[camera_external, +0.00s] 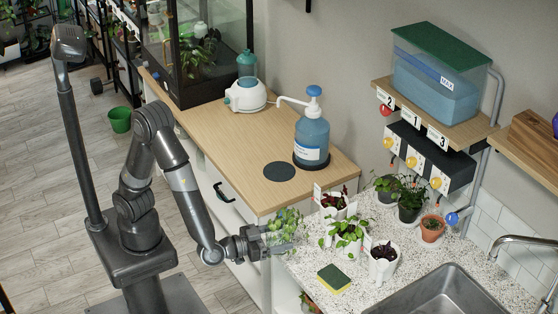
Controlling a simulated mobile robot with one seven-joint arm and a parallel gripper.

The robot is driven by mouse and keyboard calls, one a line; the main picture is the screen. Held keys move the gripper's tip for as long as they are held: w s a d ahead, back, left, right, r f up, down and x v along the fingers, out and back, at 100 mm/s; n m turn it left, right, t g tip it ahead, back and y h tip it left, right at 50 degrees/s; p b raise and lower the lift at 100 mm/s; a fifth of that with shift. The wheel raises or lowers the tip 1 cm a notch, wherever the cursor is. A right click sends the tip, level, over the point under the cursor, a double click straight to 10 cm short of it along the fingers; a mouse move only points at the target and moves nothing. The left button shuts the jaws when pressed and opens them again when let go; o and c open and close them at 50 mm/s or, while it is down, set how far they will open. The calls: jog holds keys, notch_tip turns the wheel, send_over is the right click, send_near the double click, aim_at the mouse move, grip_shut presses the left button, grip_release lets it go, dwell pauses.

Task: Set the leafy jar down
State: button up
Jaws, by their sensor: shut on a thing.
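The leafy jar (287,224) shows as a bunch of green leaves at the end of my gripper (272,236), near the left edge of the speckled counter. My gripper is shut on it from the left. The jar's glass is hard to make out, and I cannot tell whether its bottom touches the counter or hangs above it.
A dark round mat (279,172) lies bare on the wooden counter (222,140), beside a blue pump bottle (312,138). Potted plants (347,232) crowd the speckled counter (303,268) right of my gripper. A sponge (333,279) and a sink (440,295) are in front.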

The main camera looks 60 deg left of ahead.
jog(key=w+a+r+n+y, duration=0.15)
jog(key=w+a+r, duration=0.25)
jog(key=w+a, duration=0.6)
jog(key=w+a+r+n+y, duration=0.1)
jog(key=w+a+r+y, duration=0.35)
jog(key=w, duration=0.95)
jog(key=a+f+h, duration=0.1)
jog(key=a+f, duration=0.9)
jog(key=f, duration=0.4)
jog(key=a+f+h, duration=0.1)
jog(key=a+f, duration=1)
jog(key=f, duration=0.3)
jog(key=shift+s+h, duration=0.3)
jog(key=shift+s, duration=0.05)
jog(key=shift+f, duration=0.1)
